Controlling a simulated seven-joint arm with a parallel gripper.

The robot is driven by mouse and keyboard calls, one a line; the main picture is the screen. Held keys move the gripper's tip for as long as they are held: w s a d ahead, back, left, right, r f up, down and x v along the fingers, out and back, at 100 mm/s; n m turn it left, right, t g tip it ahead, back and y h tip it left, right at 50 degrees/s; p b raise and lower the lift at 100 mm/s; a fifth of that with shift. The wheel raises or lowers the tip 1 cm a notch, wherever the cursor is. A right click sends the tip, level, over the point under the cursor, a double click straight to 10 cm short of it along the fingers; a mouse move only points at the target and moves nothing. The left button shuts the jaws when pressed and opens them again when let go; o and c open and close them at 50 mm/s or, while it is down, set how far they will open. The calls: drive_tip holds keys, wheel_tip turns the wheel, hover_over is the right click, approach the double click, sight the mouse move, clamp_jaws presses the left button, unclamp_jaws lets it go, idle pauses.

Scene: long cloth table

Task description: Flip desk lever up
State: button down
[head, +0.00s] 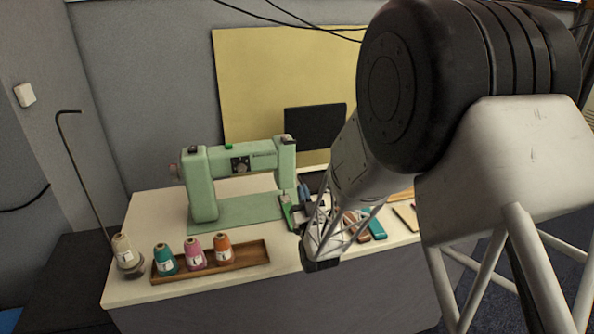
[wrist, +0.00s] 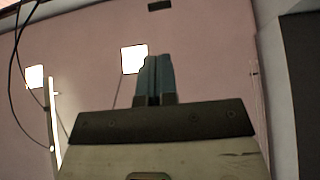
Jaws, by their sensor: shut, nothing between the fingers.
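I cannot pick out the desk lever for certain in either view. A pale green sewing machine (head: 240,160) stands on the long table (head: 160,215), on a green base. A small bright green piece (head: 286,210) stands by its right end, partly beside my arm. My gripper (wrist: 153,75) is shut, with its two blue-grey fingers together and nothing between them. In the head view my gripper is largely hidden by my arm, close to the machine's right end. The wrist view shows a pinkish surface beyond the fingers, with no lever clearly visible.
A wooden tray (head: 245,259) holds teal, pink and orange thread cones at the front left. A cream cone (head: 124,250) stands on a thread stand with a tall bent rod. Small boxes (head: 372,228) lie right of my gripper. A dark panel (head: 315,126) is behind.

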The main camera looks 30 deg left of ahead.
sight(292, 142)
drive_tip(key=x, duration=1.3)
drive_tip(key=shift+w+a+r, duration=0.15)
drive_tip(key=shift+w+a, duration=0.1)
drive_tip(key=shift+r+g+h, duration=0.4)
drive_tip(key=shift+r, duration=0.05)
idle(0.4)
drive_tip(key=shift+r+g+h, duration=0.8)
drive_tip(key=shift+r, duration=0.25)
drive_tip(key=shift+w+a+r+g+h, duration=0.3)
drive_tip(key=shift+r+g+h, duration=0.35)
drive_tip(key=shift+w+a+r+g+h, duration=0.25)
drive_tip(key=shift+w+r+g+h, duration=0.05)
drive_tip(key=shift+r+g+h, duration=0.35)
drive_tip(key=shift+w+a+r+g+h, duration=0.3)
drive_tip(key=shift+r+g+h, duration=0.3)
drive_tip(key=shift+r, duration=0.1)
drive_tip(key=shift+w+a+r, duration=0.65)
drive_tip(key=shift+a+r, duration=0.05)
drive_tip(key=shift+r, duration=0.1)
drive_tip(key=shift+s+d+r, duration=0.1)
drive_tip(key=shift+d, duration=0.05)
drive_tip(key=s+d+r, duration=0.5)
drive_tip(key=s+d, duration=0.3)
drive_tip(key=shift+s+d+r, duration=0.25)
drive_tip(key=shift+s+d, duration=0.15)
